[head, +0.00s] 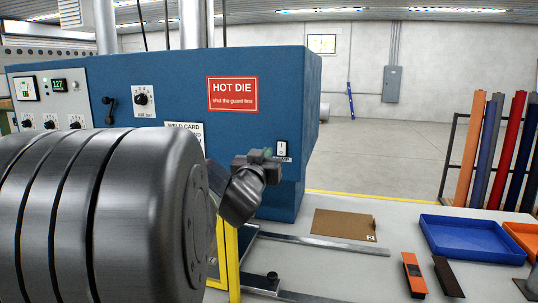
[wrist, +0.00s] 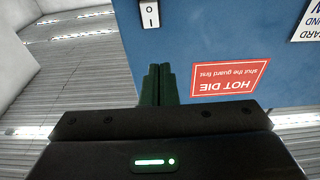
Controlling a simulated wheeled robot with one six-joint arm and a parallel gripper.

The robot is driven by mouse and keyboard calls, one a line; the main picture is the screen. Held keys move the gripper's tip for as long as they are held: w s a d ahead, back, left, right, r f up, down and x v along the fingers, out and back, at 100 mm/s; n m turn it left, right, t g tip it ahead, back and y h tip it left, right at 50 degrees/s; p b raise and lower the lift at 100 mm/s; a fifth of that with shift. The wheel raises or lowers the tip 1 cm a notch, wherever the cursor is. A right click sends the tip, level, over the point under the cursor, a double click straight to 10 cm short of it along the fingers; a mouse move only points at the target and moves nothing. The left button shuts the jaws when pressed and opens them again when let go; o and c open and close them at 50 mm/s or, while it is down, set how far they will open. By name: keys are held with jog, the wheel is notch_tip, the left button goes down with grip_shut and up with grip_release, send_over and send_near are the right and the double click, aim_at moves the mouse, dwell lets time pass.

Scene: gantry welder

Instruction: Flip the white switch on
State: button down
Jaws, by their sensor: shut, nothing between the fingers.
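The white switch (head: 282,148) is a small upright rocker on the front of the blue machine, near its right edge, with a small label below it. It also shows upside down at the top of the wrist view (wrist: 150,14), with small dark marks on its face. I cannot tell which half is pressed in. My gripper (head: 268,154) is just left of the switch in the head view, in front of the panel. In the wrist view its dark green fingers (wrist: 157,84) are together, empty, and point toward the switch, with a gap in the picture between tips and switch.
The blue machine (head: 262,62) carries a red HOT DIE sign (head: 233,94) and a dial (head: 142,98). Below are a yellow post (head: 233,262), metal rails (head: 318,243), a cardboard sheet (head: 343,224) and a blue tray (head: 470,239). Open floor lies right of the machine.

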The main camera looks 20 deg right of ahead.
jog(key=s, duration=0.1)
jog(key=s+a, duration=0.2)
jog(key=shift+s+a+r, duration=0.15)
jog(key=shift+r, duration=0.15)
